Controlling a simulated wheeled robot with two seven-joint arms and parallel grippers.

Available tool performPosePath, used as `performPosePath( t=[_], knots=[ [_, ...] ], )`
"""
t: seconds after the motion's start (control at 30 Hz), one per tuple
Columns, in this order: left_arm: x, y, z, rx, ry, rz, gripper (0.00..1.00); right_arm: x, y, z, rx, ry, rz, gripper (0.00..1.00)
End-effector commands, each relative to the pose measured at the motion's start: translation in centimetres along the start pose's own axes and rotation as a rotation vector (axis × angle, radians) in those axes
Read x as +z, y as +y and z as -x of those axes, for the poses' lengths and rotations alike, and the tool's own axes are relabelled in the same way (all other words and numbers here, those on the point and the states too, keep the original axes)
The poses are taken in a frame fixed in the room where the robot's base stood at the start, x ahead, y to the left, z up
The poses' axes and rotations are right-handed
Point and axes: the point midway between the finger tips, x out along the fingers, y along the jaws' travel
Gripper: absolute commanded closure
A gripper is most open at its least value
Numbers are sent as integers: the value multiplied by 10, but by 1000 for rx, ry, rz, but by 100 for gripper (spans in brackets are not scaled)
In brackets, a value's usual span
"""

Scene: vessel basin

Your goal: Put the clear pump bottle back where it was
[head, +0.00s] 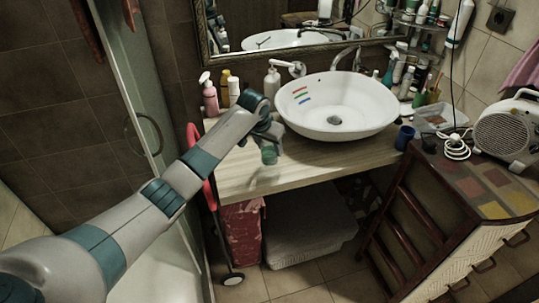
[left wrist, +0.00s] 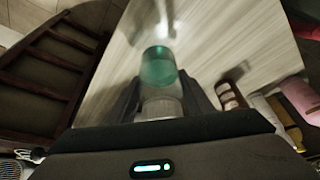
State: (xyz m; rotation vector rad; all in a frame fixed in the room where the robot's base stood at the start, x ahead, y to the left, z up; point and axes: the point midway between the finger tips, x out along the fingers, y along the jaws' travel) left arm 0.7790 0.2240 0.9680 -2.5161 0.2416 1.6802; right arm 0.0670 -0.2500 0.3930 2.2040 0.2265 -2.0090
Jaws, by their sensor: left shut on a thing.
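The clear pump bottle (head: 269,155) with green liquid shows below my left gripper (head: 267,140) in the head view, in front of the basin's left side and over the wooden counter (head: 240,177). In the left wrist view the bottle (left wrist: 158,68) stands out between the two dark fingers of my left gripper (left wrist: 163,97), which is shut on it. The pale wood of the counter (left wrist: 215,35) lies behind it. The bottle's pump top is not clearly visible. I cannot tell its exact height over the counter. My right gripper is not in view.
The white basin (head: 340,118) fills the counter's middle. A white pump bottle (head: 272,82) stands left of it; a pink pump bottle (head: 210,97) and a yellow bottle (head: 225,82) stand farther left. A blue cup (head: 404,138) is at the right. The counter's left front is clear.

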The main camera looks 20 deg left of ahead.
Motion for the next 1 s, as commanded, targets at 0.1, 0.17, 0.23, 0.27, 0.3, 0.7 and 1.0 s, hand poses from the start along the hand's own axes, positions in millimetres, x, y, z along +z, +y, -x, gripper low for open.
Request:
performPosePath(
  t=[0.1, 0.17, 0.23, 0.27, 0.3, 0.7, 1.0],
  knots=[
    [4, 0, -7, 0, -4, 1, 79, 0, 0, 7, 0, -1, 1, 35],
    [6, 0, -13, 0, -3, 1, 79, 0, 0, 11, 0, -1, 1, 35],
    [10, 0, -21, 0, -3, 2, 79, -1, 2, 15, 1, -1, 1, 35],
    [11, 0, -24, 0, -3, 1, 79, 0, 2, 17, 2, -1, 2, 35],
    [13, 0, -28, 0, -3, 1, 79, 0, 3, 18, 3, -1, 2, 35],
    [16, 0, -36, -1, 0, 0, 79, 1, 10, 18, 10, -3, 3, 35],
    [17, 0, -38, -1, -1, 0, 35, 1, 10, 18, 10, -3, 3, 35]
  ],
)
